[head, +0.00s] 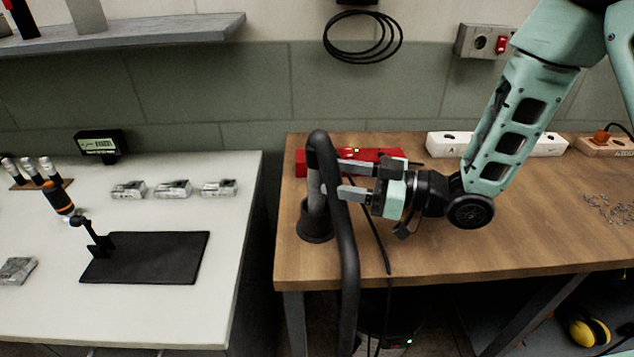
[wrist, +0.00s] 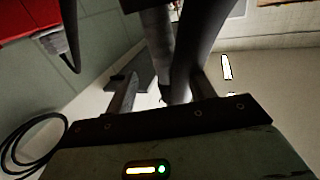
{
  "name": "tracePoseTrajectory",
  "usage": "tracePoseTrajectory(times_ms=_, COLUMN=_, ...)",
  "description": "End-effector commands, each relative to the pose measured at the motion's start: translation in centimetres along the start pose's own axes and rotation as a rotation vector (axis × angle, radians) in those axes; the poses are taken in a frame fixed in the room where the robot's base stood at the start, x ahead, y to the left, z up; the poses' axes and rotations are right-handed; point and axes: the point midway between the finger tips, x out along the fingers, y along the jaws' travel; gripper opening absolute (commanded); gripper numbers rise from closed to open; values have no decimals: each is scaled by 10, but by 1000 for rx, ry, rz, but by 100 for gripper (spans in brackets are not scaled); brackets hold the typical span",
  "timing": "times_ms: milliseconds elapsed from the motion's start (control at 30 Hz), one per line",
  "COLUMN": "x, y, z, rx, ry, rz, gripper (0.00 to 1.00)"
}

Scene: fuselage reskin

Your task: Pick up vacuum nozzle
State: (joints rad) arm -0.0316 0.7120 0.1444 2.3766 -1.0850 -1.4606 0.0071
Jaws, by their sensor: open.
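The vacuum nozzle (head: 317,195) is a grey tube that stands upright in a dark round base near the left edge of the wooden bench. A thick black hose (head: 349,250) loops from its top and hangs down over the bench's front edge. My gripper (head: 332,178) is open at the tube's height, its fingers pointing left. In the wrist view the grey tube (wrist: 157,30) and the black hose (wrist: 197,40) appear between the two fingers (wrist: 163,88). I cannot tell whether either finger touches them.
A red case (head: 305,163) lies on the wooden bench (head: 450,235) behind my gripper, and a white socket strip (head: 447,143) stands farther right. A thin black cable hangs beside the hose. A white table (head: 190,315) with a black mat (head: 150,260) stands left, across a gap.

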Motion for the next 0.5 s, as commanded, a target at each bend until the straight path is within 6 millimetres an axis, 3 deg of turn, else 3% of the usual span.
tracePoseTrajectory(times_ms=267, x=22, y=-3, z=-1, rx=1, ry=0, rz=-3, gripper=54)
tracePoseTrajectory(times_ms=500, x=56, y=-8, z=-2, rx=-1, ry=0, rz=-1, gripper=54)
